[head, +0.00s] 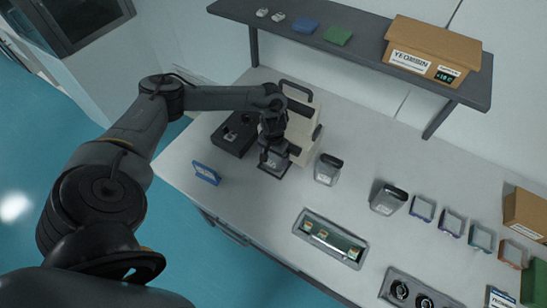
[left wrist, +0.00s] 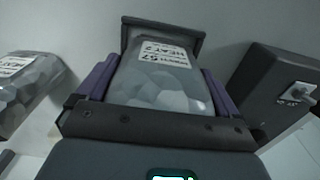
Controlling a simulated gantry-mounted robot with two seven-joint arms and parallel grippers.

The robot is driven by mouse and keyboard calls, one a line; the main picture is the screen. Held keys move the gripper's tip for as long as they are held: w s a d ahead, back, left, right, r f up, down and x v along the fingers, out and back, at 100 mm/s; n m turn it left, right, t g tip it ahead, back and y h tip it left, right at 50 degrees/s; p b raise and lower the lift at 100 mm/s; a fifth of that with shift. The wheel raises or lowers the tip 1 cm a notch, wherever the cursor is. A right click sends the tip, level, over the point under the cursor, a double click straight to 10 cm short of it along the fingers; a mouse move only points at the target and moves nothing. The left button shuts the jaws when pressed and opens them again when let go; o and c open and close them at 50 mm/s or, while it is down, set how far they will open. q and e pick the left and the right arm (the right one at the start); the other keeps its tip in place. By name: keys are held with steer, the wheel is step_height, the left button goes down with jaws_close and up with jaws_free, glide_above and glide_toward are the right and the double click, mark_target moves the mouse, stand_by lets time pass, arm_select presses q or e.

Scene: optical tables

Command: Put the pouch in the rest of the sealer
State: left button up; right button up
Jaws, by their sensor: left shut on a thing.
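The pouch (left wrist: 160,80) is clear, with a white label and pale lumpy contents. My left gripper (head: 270,153) is shut on it, at the front of the beige sealer (head: 300,128). In the left wrist view, purple parts (left wrist: 98,78) flank the pouch on both sides. A dark tray-like frame, which looks like the rest (left wrist: 165,32), lies beyond its far end; it also shows below my gripper in the head view (head: 277,172). I cannot tell whether the pouch touches the rest. The gripper and wrist hide much of the pouch in the head view. My right gripper is out of view.
A dark box (head: 234,133) stands left of the sealer. Another pouch (head: 327,169) stands close on the right, and one more (head: 388,200) farther right. A blue-framed sign (head: 206,173) stands front left. A shelf (head: 360,38) runs above the back.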

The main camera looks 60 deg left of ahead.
arm_select(q)
steer(key=shift+f, duration=0.65)
steer(key=shift+f, duration=0.15)
steer(key=o, duration=1)
